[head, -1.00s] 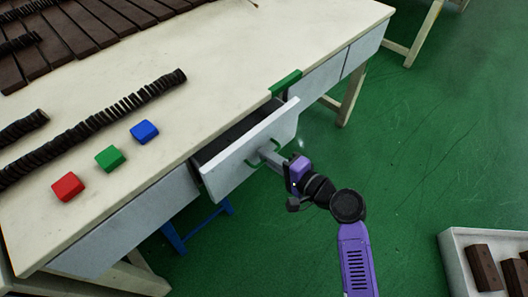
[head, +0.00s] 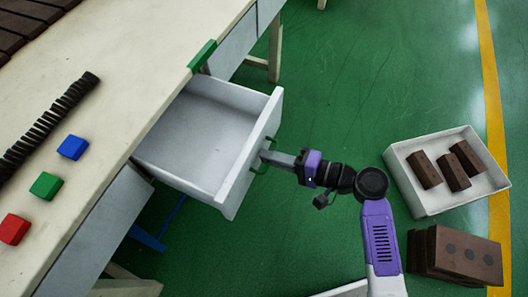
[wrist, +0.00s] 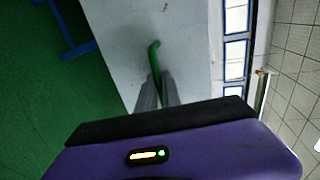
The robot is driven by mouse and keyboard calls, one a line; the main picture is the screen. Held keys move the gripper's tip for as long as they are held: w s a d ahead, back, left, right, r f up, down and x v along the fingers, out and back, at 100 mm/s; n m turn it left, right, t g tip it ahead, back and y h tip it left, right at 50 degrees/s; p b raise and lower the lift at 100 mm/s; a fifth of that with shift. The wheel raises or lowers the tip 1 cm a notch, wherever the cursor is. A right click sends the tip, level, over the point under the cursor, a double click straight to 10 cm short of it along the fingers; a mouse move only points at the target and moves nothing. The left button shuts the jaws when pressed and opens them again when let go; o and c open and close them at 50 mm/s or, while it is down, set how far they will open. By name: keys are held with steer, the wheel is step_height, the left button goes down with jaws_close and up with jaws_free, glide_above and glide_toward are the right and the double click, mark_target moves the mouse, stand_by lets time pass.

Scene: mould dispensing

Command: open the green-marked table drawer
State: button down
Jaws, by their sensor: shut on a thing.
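The drawer (head: 190,137) under the white table (head: 125,85) stands pulled far out, and its inside looks empty. A green marker (head: 202,56) sits on the table edge at the back of the drawer opening. My gripper (head: 268,156) is shut on the drawer's green handle (head: 258,168) at the front panel. In the wrist view the two fingers (wrist: 158,95) close around the green handle (wrist: 154,58) against the pale drawer front (wrist: 130,35). The fingertips partly hide the handle.
Red (head: 14,229), green (head: 45,186) and blue (head: 73,147) blocks and a dark row of discs (head: 50,125) lie on the table. A white tray (head: 412,199) with brown bricks and a brown stack (head: 455,257) stand at right. Green floor is clear beyond the drawer.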

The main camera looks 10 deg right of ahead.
steer(key=c, duration=1.8)
jaws_free()
steer(key=v, duration=0.7)
steer(key=shift+s+d+p, duration=0.25)
steer(key=shift+d+p, duration=0.05)
steer(key=shift+p, duration=0.1)
